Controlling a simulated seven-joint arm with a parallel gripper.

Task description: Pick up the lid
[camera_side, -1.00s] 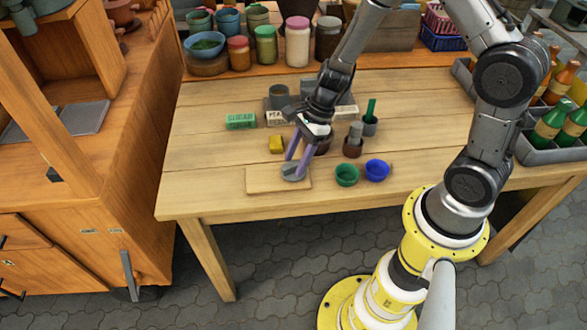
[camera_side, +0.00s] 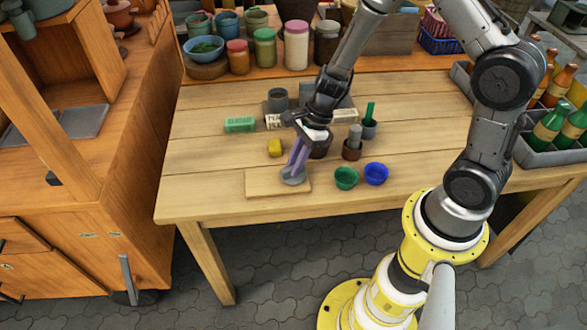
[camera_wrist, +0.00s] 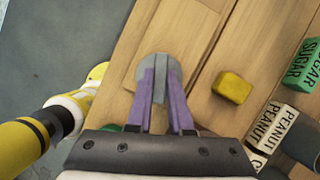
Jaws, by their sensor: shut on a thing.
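The lid (camera_side: 293,178) is a grey disc lying on a thin wooden board (camera_side: 262,185) near the table's front edge. My gripper (camera_side: 294,172) reaches down onto it with two purple fingers, which are shut close together on a raised grey part at the lid's middle. The wrist view shows the lid (camera_wrist: 150,70) beyond the fingertips of my gripper (camera_wrist: 160,92), with the grey part between the fingers. The fingers hide part of the lid. I see no clear gap between the lid and the board.
A yellow block (camera_side: 275,147) lies behind the board. A green bowl (camera_side: 346,178) and a blue bowl (camera_side: 376,173) stand to the right. A brown mortar with a grey pestle (camera_side: 354,140) and a sugar box (camera_side: 240,124) stand further back. The table's front left is clear.

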